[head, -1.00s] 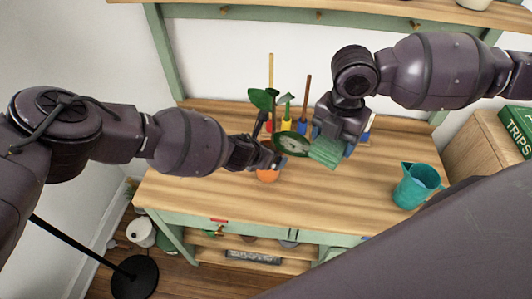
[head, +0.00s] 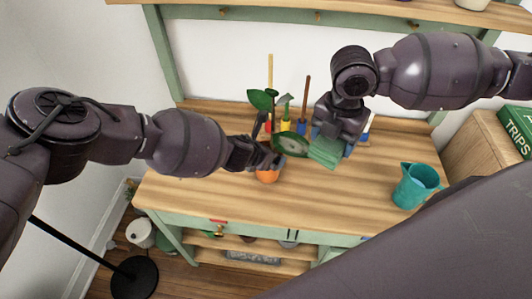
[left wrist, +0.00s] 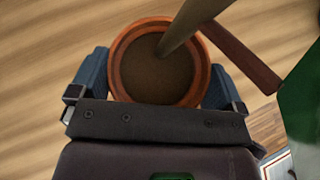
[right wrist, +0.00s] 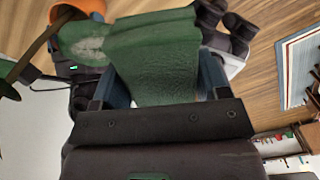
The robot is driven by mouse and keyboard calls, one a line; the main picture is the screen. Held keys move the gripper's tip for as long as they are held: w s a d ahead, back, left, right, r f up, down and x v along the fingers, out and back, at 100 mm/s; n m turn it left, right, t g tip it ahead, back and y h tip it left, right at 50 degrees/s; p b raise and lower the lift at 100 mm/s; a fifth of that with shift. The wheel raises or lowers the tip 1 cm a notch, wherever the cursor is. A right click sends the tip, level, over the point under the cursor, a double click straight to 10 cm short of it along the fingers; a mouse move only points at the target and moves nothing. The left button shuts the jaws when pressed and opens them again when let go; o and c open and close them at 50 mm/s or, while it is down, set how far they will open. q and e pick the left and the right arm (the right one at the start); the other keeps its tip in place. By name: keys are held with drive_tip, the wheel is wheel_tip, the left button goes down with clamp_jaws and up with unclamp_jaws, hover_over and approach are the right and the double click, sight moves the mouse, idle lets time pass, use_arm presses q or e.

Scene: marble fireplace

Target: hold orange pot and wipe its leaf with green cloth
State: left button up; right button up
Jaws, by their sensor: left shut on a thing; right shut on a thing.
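The orange pot (head: 267,175) is at the middle of the wooden bench, mostly hidden by my left gripper (head: 272,162). In the left wrist view the blue fingers sit on both sides of the round pot (left wrist: 113,62), with soil and a stem inside. My right gripper (head: 335,145) is shut on the green cloth (head: 326,153), right of the plant. The large leaf (head: 291,144) has a pale patch and its right edge is close to the cloth. In the right wrist view the cloth (right wrist: 160,75) overlaps or adjoins the leaf (right wrist: 85,45); I cannot tell if they touch.
Several tools with coloured handles (head: 301,127) stand behind the plant. A teal jug (head: 416,186) stands at the bench's right. The front of the wooden bench top (head: 230,195) is clear.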

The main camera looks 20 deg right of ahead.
approach(290, 144)
drive_tip(key=s, duration=0.1)
drive_tip(key=s+d+f, duration=0.1)
drive_tip(key=s+d, duration=0.1)
drive_tip(key=shift+f, duration=0.35)
drive_tip(key=shift+w+a+f, duration=0.45)
drive_tip(key=shift+w+f, duration=0.35)
drive_tip(key=shift+f, duration=0.05)
drive_tip(key=shift+w+a+f, duration=0.4)
drive_tip(key=shift+w+f, duration=0.4)
drive_tip(key=shift+f, duration=0.05)
drive_tip(key=shift+f, duration=0.75)
drive_tip(key=shift+w+d+r, duration=0.1)
drive_tip(key=shift+w+d, duration=0.15)
drive_tip(key=shift+d, duration=0.15)
drive_tip(key=shift+w+d, duration=0.25)
drive_tip(key=shift+d, duration=0.2)
drive_tip(key=shift+s+a+f, duration=0.25)
drive_tip(key=shift+s+a, duration=0.35)
drive_tip(key=shift+a, duration=0.35)
